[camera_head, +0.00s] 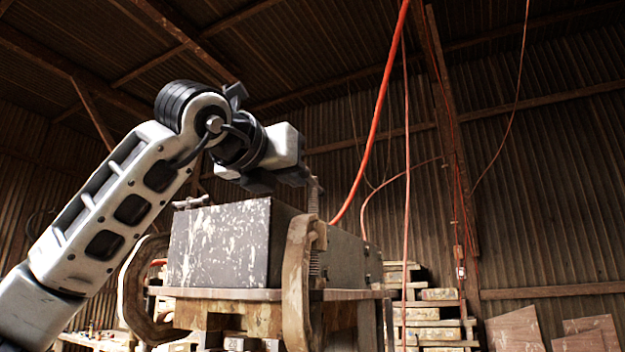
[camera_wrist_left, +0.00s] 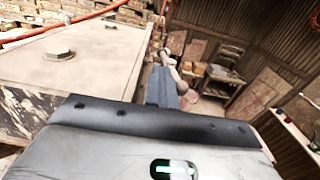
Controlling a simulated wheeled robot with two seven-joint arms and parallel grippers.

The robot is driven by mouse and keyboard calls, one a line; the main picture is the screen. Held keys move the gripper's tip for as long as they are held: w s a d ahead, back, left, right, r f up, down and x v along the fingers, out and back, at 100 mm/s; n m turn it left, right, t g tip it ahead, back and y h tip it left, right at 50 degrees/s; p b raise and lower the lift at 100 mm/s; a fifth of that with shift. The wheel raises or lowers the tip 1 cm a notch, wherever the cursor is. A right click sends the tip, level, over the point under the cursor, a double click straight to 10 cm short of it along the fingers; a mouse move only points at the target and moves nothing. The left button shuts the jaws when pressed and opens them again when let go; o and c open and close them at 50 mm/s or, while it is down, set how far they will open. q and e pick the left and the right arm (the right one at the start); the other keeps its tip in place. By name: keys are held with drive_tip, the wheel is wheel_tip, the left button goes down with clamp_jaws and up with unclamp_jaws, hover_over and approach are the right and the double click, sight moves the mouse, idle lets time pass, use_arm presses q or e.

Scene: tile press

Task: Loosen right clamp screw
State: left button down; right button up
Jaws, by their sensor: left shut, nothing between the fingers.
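The right clamp (camera_head: 297,280) is a worn brown C-shaped frame at the right front corner of a dark, paint-spattered press block (camera_head: 218,245). Its upright clamp screw (camera_head: 313,197) rises above the frame, with more thread showing lower down. My left gripper (camera_head: 303,177) reaches over the block from the left, its jaws shut and empty beside the top of the screw. I cannot tell whether they touch it. In the left wrist view, the gripper housing covers the lower part and the block's top (camera_wrist_left: 85,65) lies to the left. My right gripper is not seen.
A second, left clamp (camera_head: 135,290) with a cross handle (camera_head: 191,202) holds the block's left side. The block stands on a wooden table (camera_head: 235,294). Orange hoses (camera_head: 377,110) hang behind it. Stacked crates (camera_head: 425,320) stand at right.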

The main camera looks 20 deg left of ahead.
use_arm(q)
drive_tip(key=shift+s+d+f, duration=0.1)
drive_tip(key=shift+s+d, duration=0.05)
drive_tip(key=shift+d, duration=1.05)
drive_tip(key=s+a+b, duration=0.3)
drive_tip(key=s+b, duration=0.1)
drive_tip(key=s, duration=0.5)
drive_tip(key=shift+s, duration=0.35)
drive_tip(key=shift+f, duration=0.1)
